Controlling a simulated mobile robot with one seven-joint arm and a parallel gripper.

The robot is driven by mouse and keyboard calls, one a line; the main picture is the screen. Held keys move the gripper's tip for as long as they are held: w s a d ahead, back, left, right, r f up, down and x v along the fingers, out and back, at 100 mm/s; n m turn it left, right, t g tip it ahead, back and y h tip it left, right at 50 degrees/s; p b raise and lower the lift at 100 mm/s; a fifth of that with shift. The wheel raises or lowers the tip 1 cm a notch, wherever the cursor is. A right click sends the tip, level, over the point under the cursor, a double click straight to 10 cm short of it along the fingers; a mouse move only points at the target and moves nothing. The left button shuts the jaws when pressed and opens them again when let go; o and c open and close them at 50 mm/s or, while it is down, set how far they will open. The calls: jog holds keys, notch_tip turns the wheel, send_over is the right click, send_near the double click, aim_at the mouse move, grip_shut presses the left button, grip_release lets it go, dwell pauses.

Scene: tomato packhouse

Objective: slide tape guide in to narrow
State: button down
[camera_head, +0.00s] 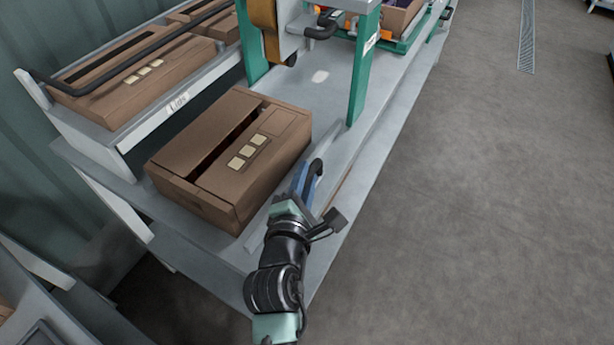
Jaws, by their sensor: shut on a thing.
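The tape guide (262,240) is a long grey rail on the grey bench, along the near right side of a brown carton (228,160). A gap separates the rail from most of the carton's side; whether they touch at the near corner is unclear. A black curved handle (317,168) rises at the guide, beside a blue part. My gripper (303,192) reaches in from the bottom of the picture, right of the carton, and is shut on the guide's handle. My wrist hides part of the rail, and the fingertips are hard to make out.
A green taping frame (361,75) with an orange-brown roll (264,30) stands over the bench beyond the carton. A raised shelf (128,142) with more cartons lies left. The concrete floor right of the bench is clear.

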jog(key=a, duration=0.1)
jog(key=w+a, duration=0.1)
jog(key=a, duration=0.1)
jog(key=shift+w+b, duration=0.3)
jog(key=c, duration=0.8)
grip_release()
jog(key=shift+o, duration=0.2)
jog(key=shift+s, duration=0.1)
jog(key=p+v, duration=0.1)
jog(key=v, duration=1.1)
jog(key=shift+s+r, duration=0.25)
jog(key=shift+s, duration=0.15)
